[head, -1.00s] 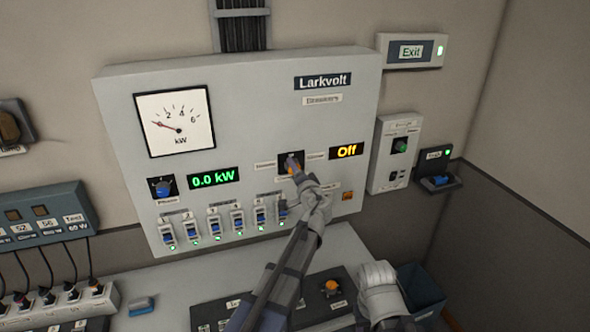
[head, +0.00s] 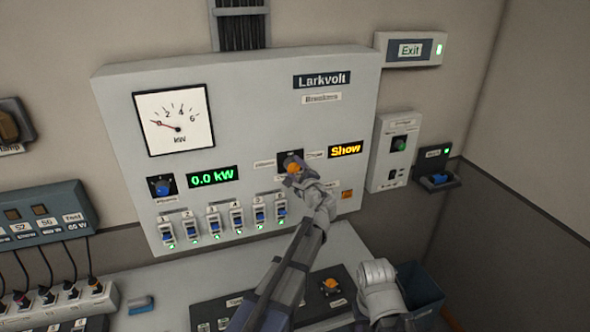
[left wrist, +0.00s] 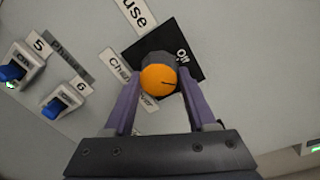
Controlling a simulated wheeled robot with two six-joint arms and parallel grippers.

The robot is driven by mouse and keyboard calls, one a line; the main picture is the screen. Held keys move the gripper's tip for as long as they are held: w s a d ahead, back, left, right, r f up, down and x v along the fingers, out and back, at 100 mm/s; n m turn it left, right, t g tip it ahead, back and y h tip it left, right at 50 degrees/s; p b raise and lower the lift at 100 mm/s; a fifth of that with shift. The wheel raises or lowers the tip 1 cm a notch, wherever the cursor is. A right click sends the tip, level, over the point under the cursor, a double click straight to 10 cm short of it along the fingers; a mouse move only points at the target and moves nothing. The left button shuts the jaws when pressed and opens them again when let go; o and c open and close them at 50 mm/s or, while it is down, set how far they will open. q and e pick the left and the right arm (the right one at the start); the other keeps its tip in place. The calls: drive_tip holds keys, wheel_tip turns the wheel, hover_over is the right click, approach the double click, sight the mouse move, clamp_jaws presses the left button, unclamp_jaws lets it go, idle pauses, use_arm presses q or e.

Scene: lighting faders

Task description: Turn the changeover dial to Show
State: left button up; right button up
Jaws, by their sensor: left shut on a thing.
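The changeover dial (head: 292,167), with an orange cap and dark body, sits on a black plate on the grey Larkvolt panel (head: 240,120). The yellow display (head: 346,150) beside it reads Show. My left gripper (head: 293,174) is at the dial. The "Off" mark shows on the black plate. The labels around the dial are partly covered. My right gripper's fingers are not visible.
A row of blue breaker switches (head: 237,217) lies below and left of the dial. A blue dial (head: 162,187) and a green 0.0 kW display (head: 213,176) are farther left.

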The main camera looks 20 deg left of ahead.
use_arm(q)
drive_tip(key=shift+f+m, duration=0.15)
drive_tip(key=shift+m, duration=1.35)
drive_tip(key=shift+s, duration=0.1)
drive_tip(key=o, duration=1.4)
drive_tip(key=shift+m, duration=0.3)
drive_tip(key=v, duration=0.7)
drive_tip(key=shift+s+d, duration=0.25)
drive_tip(key=shift+d, duration=0.1)
drive_tip(key=shift+f, duration=0.1)
